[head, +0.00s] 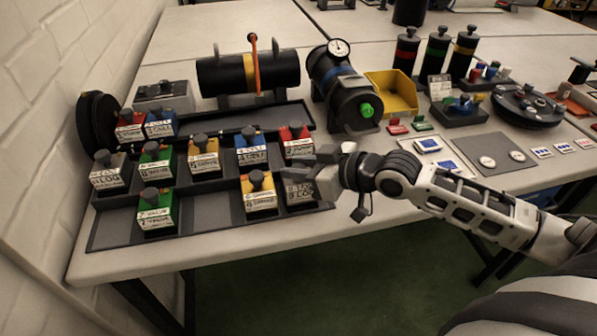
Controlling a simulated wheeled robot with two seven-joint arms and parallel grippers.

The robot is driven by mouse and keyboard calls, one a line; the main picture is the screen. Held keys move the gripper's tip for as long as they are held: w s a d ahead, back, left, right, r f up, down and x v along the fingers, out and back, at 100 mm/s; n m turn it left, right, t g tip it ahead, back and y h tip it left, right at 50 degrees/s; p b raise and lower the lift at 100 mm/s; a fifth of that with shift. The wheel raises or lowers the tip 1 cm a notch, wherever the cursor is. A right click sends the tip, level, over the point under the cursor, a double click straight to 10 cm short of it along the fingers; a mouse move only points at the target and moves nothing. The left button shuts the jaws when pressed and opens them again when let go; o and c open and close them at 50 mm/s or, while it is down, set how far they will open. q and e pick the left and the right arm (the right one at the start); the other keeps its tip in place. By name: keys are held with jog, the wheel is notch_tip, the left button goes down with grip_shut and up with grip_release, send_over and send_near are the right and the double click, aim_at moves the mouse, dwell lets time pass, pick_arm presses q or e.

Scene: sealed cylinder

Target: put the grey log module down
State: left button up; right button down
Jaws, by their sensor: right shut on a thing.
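The grey log module (299,192) is a small block with a lettered front face. It is at the right end of the front row of the black tray (110,232). My right gripper (316,176) reaches in from the right and is shut on it, covering part of its top and right side. I cannot tell whether its base touches the tray floor. A yellow module (259,194) stands just to its left in the same row. My left gripper is not in view.
Several other modules stand in the tray, including a green one (157,212) in front and a red one (296,144) behind. A black cylinder with a gauge (345,90) and a yellow bin (393,93) stand behind my right arm. The front table edge is close.

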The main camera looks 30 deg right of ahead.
jog(key=c, duration=1.1)
grip_release()
jog(key=shift+c, duration=0.2)
pick_arm(q)
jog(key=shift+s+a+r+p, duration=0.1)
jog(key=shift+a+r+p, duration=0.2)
jog(key=shift+p, duration=0.65)
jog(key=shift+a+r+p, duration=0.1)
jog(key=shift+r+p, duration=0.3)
jog(key=shift+p, duration=0.5)
pick_arm(e)
jog(key=v, duration=1.2)
